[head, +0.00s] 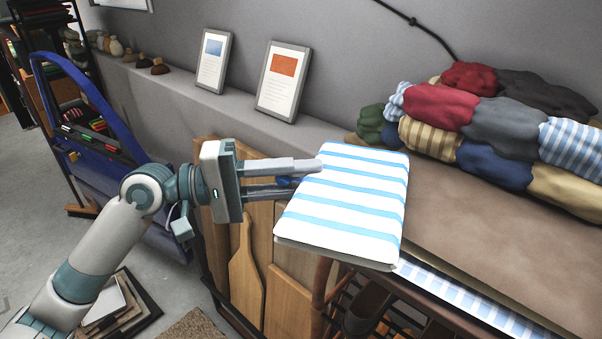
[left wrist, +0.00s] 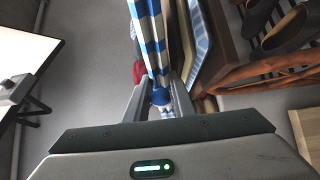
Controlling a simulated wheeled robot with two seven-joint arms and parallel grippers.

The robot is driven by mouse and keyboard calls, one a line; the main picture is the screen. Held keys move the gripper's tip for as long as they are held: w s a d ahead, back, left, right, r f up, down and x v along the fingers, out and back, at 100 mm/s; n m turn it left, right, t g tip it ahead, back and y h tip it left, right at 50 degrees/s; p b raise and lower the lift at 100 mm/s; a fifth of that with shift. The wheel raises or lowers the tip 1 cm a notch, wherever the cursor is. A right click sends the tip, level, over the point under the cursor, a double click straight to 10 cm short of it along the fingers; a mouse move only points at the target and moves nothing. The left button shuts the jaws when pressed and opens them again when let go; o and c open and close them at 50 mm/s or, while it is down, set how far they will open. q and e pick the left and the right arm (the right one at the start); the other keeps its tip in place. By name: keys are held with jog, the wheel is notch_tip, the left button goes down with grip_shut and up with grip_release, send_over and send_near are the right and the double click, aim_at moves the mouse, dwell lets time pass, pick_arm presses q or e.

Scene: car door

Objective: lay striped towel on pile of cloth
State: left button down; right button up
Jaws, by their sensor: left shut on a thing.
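The striped towel (head: 345,205), white with light blue bands, is folded flat and held roughly level at the near left end of the brown bench top. My left gripper (head: 308,173) is shut on its left edge. In the left wrist view the towel (left wrist: 150,40) shows edge-on between the fingers of my left gripper (left wrist: 160,95). The pile of cloth (head: 490,120), rolled pieces in red, grey, blue, beige and checks, lies at the back right of the bench, apart from the towel. My right gripper is not in view.
The brown bench top (head: 455,215) has bare room in front of the pile. Two framed cards (head: 283,80) stand on the grey ledge. Wooden boards (head: 245,270) lean below the gripper. A blue car door (head: 95,130) stands at the left.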

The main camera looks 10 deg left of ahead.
pick_arm(q)
jog(key=shift+f, duration=0.2)
jog(key=c, duration=1.5)
grip_release()
jog(key=b+v, duration=0.6)
jog(key=v, duration=0.6)
jog(key=shift+r+b, duration=0.1)
jog(key=shift+b, duration=0.2)
